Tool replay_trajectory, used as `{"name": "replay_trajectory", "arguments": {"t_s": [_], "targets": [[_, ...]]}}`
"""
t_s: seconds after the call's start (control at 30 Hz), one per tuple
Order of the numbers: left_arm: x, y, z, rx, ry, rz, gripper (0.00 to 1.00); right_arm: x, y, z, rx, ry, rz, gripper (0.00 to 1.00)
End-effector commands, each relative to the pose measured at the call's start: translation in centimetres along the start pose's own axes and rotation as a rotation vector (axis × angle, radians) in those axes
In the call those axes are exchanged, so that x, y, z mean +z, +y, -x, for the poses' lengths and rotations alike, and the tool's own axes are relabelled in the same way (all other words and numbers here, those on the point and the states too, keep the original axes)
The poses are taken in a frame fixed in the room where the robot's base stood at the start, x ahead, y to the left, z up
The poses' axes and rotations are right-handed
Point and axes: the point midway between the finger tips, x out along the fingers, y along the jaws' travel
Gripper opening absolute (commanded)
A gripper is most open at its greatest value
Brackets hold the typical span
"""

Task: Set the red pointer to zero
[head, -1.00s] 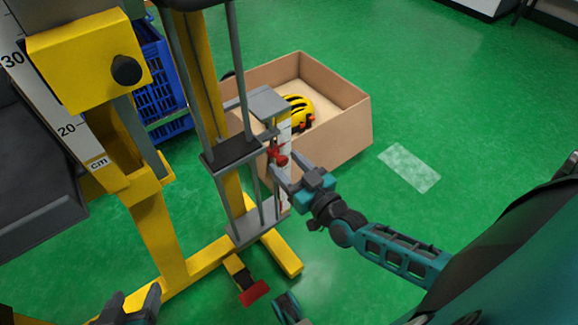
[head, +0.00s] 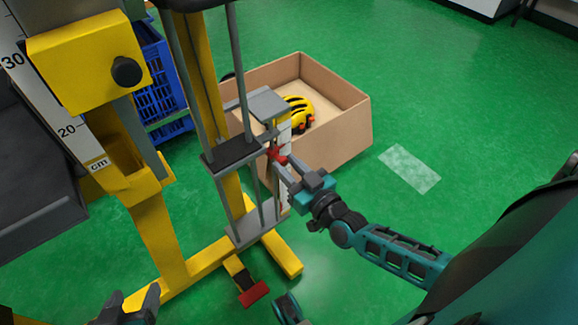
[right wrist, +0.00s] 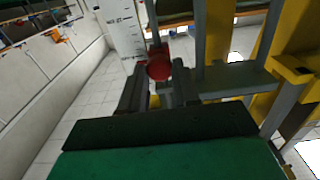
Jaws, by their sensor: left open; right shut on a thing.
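The red pointer (head: 277,155) sits on the white scale strip (head: 284,140) at the right side of the drop tower. In the right wrist view the pointer's round red knob (right wrist: 158,66) is between my right gripper's fingertips, in front of the scale (right wrist: 121,30). My right gripper (head: 283,164) is shut on the pointer; the fingers hide part of it and of the scale below. Which mark the pointer stands at is too small to read. My left gripper (head: 137,312) is open and empty at the lower left, near the yellow base.
The tower's yellow frame (head: 158,230) and grey rods stand left of my right gripper. A cardboard box (head: 345,135) with a yellow helmet (head: 299,110) is behind. A blue crate (head: 160,85) is at back left.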

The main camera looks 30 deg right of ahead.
Motion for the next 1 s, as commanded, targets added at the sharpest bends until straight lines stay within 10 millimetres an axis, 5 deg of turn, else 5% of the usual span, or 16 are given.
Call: {"name": "replay_trajectory", "arguments": {"t_s": [0.53, 0.9, 0.93, 1.0], "targets": [[-4.0, 0.1, 2.7, -0.001, 0.004, -0.001, 0.63, -4.6, 0.0, 0.0, 0.000, 0.000, -0.001, 0.00], [-3.7, 0.1, 2.7, -0.003, -0.003, 0.000, 0.63, -4.9, 0.0, -0.1, 0.000, 0.008, 0.000, 0.00], [-3.6, 0.1, 2.7, -0.003, -0.004, 0.001, 0.63, -4.9, 0.0, -0.1, 0.000, 0.008, 0.000, 0.33], [-3.6, 0.1, 2.7, -0.003, -0.004, 0.001, 0.63, -4.9, 0.0, -0.1, 0.001, 0.008, 0.000, 0.39]]}}
